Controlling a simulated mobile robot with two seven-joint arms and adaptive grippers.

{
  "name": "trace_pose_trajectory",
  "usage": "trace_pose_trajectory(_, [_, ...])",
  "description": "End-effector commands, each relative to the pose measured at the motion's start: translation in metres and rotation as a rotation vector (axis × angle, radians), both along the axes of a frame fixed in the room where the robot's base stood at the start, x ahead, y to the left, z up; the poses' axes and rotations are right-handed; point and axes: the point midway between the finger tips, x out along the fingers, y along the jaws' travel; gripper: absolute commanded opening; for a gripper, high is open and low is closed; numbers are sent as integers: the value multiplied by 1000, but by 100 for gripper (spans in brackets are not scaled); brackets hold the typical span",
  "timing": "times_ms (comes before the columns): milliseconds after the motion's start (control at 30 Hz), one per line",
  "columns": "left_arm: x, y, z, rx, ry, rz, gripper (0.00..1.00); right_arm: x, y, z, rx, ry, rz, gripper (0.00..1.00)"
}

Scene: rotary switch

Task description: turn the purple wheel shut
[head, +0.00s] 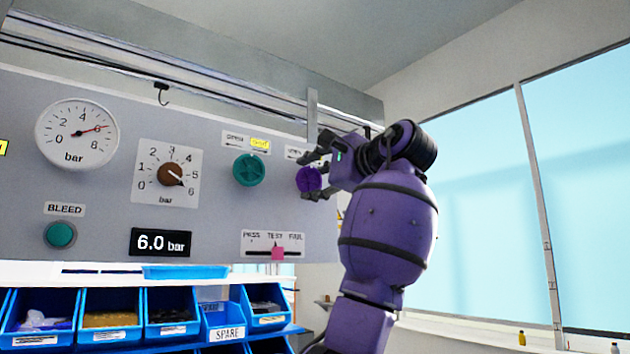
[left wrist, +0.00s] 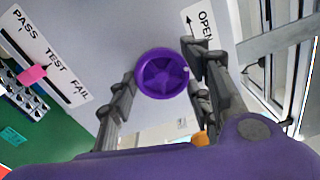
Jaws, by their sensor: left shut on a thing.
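The purple wheel (head: 309,180) is on the right end of the grey panel, partly hidden by my fingers. In the left wrist view the wheel (left wrist: 162,73) is a round, spoked disc with a small pale mark near its right rim. My left gripper (head: 315,176) comes to it from the right, with one finger above and one below. In the left wrist view its dark fingers stand on both sides of the wheel, closed on its rim. A label with OPEN and an arrow (left wrist: 197,25) is beside the wheel. My right gripper is not in view.
A green wheel (head: 248,170) is left of the purple one. A pressure gauge (head: 77,134), a brown dial (head: 171,175), a 6.0 bar display (head: 160,242) and a PASS/TEST/FAIL slider (head: 277,253) share the panel. Blue bins (head: 110,310) stand below. Windows (head: 460,210) are at right.

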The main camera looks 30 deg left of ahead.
Motion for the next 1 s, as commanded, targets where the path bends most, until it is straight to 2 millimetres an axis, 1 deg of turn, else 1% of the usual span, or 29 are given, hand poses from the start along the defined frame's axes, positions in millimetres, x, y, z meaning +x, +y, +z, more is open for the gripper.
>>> trace_pose_trajectory(33, [2,0,-6,-7,14,4,19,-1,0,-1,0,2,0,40])
trace_pose_trajectory(300, [3,1,-7,-8,14,4,19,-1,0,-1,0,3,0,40])
trace_pose_trajectory(333, [3,1,-7,-8,14,4,49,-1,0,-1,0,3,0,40])
trace_pose_trajectory(433, [3,0,-6,-6,12,3,62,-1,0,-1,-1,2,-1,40])
trace_pose_trajectory(767, [1,-1,-2,-3,5,1,63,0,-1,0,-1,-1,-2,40])
trace_pose_trajectory(867, [-2,-8,-2,-3,4,0,63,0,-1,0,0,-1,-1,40])
trace_pose_trajectory(1000, [-11,-30,-2,-2,3,-3,63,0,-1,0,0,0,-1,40])
